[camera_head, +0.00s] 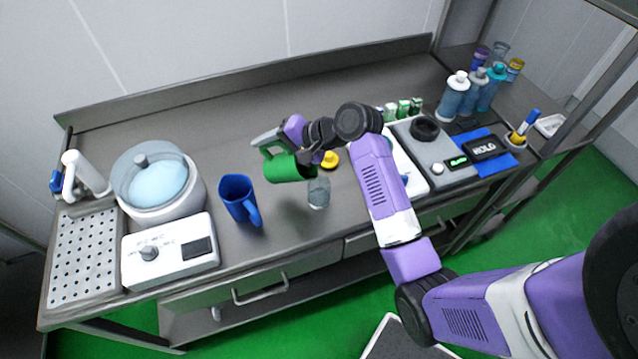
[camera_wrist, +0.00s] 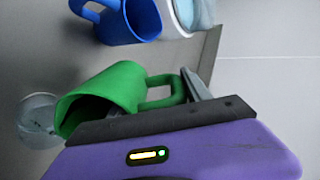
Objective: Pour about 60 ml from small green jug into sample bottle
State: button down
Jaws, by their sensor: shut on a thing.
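The small green jug (camera_head: 284,167) is held in the air, tilted strongly with its mouth to the right. In the wrist view, the jug (camera_wrist: 108,92) lies sideways with its mouth toward the lower left. My gripper (camera_head: 268,140) is shut on the jug's handle; it also shows in the wrist view (camera_wrist: 190,90). The clear sample bottle (camera_head: 319,193) stands upright on the table, just right of and below the jug's mouth. In the wrist view, the bottle (camera_wrist: 38,118) is at the left edge, close to the mouth. I cannot make out any liquid stream or the bottle's fill level.
A blue jug (camera_head: 238,198) stands left of the green jug. A white lidded bath (camera_head: 158,186) and a control box (camera_head: 170,251) are farther left. A yellow item (camera_head: 330,159) is behind the bottle. A scale-like device (camera_head: 440,155) and several bottles (camera_head: 453,97) are right.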

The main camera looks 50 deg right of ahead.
jog(key=shift+w+r, duration=0.15)
jog(key=shift+w, duration=0.25)
dwell(0.6)
jog(key=shift+s+d+r+t+b, duration=0.15)
jog(key=shift+r+t+b, duration=0.4)
jog(key=shift+b, duration=0.7)
dwell(2.4)
jog(key=shift+a+r+g+p, duration=0.15)
jog(key=shift+a+g+p, duration=0.1)
jog(key=shift+p, duration=0.85)
jog(key=shift+w+f+g+p, duration=0.3)
jog(key=shift+p, duration=0.4)
jog(key=shift+w+a+f+g, duration=0.1)
jog(key=shift+w+f+g, duration=0.15)
jog(key=shift+f+g, duration=0.25)
jog(key=shift+w+g+h, duration=0.2)
jog(key=shift+g+h, duration=0.2)
jog(key=shift+w+a+f+g, duration=0.1)
jog(key=shift+f+g, duration=0.4)
jog(key=shift+f, duration=0.25)
jog(key=shift+w+a+f+g+h, duration=0.1)
jog(key=shift+w+f+g+h, duration=0.15)
jog(key=shift+f, duration=0.2)
jog(key=shift+w+f+g+h, duration=0.1)
jog(key=shift+f+g+h, duration=0.05)
jog(key=shift+f+g, duration=0.25)
